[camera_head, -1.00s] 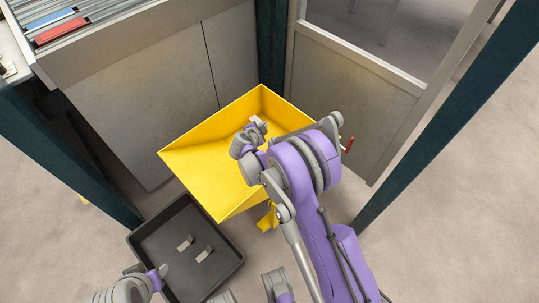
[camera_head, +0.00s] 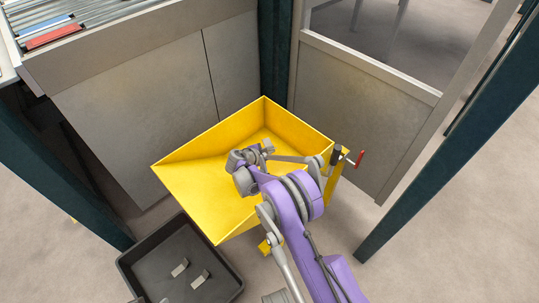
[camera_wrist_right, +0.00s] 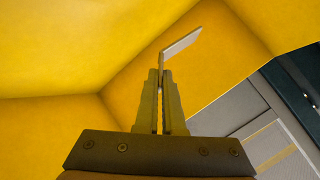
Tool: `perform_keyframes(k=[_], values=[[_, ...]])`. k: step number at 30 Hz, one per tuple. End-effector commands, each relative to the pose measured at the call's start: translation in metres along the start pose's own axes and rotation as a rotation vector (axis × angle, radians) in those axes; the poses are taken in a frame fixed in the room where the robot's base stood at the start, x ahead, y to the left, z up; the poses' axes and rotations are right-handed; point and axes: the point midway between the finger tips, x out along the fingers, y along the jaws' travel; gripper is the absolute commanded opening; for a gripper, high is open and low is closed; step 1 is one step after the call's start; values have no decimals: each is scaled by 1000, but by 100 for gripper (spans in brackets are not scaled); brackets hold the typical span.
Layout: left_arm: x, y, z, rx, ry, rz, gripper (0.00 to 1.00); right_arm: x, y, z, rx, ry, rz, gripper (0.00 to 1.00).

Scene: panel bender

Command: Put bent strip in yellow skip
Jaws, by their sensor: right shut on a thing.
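The yellow skip (camera_head: 200,190) stands open at the centre of the head view, and its yellow walls fill much of the right wrist view (camera_wrist_right: 60,55). My right gripper (camera_head: 264,150) is over the skip's opening. In the right wrist view its fingers (camera_wrist_right: 161,82) are shut on the bent strip (camera_wrist_right: 183,43), a pale piece sticking out beyond the tips at an angle. The strip is hardly discernible in the head view. Only a sliver that may be my left gripper shows at the bottom edge of the head view; its jaws are hidden.
A dark tray (camera_head: 152,268) on the floor holds two small pale bent pieces (camera_head: 180,267) (camera_head: 200,280). Grey machine panels (camera_head: 150,110) and dark posts stand behind and beside the skip. A red handle (camera_head: 360,158) shows at the skip's right.

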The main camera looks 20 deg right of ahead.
Motion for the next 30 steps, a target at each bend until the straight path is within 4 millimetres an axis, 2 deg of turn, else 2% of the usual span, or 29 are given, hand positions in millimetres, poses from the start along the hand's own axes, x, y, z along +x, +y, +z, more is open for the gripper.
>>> perform_keyframes(k=[4, 26, 30], values=[[7, 0, 2, 0, -2, 0, 45, 12, 14, 12, 0, 0, 0, 0], [16, 0, 4, 0, -4, 0, 45, 18, 22, 19, -1, -1, -1, 0], [15, 0, 4, 0, -4, 0, 45, 18, 22, 18, -1, -1, 0, 25]])
